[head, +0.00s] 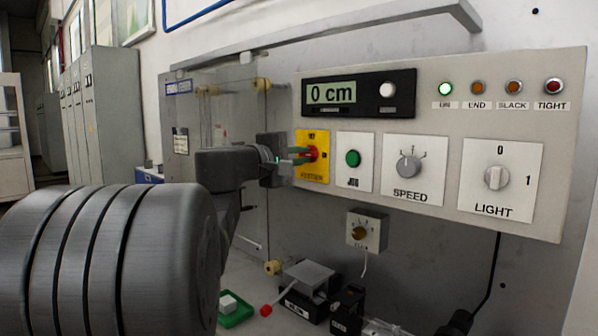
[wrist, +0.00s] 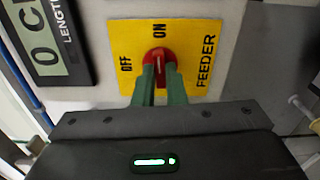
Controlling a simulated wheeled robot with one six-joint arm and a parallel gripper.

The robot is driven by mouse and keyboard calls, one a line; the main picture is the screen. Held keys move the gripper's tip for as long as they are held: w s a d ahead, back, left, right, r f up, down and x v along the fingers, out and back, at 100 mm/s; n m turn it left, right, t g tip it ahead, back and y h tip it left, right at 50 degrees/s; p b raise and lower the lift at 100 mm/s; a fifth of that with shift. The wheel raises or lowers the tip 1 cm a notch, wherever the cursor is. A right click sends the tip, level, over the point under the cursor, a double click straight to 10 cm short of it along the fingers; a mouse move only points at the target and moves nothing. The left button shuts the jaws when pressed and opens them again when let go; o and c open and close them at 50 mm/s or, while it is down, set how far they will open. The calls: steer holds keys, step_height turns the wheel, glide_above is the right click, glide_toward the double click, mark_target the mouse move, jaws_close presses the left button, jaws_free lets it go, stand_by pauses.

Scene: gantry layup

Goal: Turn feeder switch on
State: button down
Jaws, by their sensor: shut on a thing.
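The feeder switch (wrist: 160,56) is a red knob on a yellow plate (wrist: 204,75) marked OFF, ON and FEEDER. The knob also shows in the head view (head: 313,154), on the control panel's left side. My gripper (wrist: 159,78) has its two green fingers shut on the knob's handle, one on each side. In the wrist view the handle appears to line up with the ON mark at the top, with OFF to its left. The near end of the handle is partly hidden between the fingers. My gripper also shows in the head view (head: 300,155).
The panel (head: 440,100) also carries a display (head: 331,94) reading 0 cm, a green JOG button (head: 353,158), a SPEED knob (head: 408,167), a LIGHT switch (head: 497,178) and several lamps, the ON lamp (head: 446,88) green. A small knob box (head: 366,232) sits below.

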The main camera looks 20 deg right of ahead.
steer(key=shift+f+m+b, duration=0.1)
steer(key=shift+m+b, duration=0.4)
steer(key=shift+b, duration=0.05)
steer(key=c, duration=1.5)
jaws_free()
steer(key=v, duration=1.4)
steer(key=shift+w+d, duration=0.1)
steer(key=shift+d, duration=0.05)
steer(key=x, duration=1.3)
steer(key=shift+w+d, duration=0.15)
steer(key=shift+d, duration=0.2)
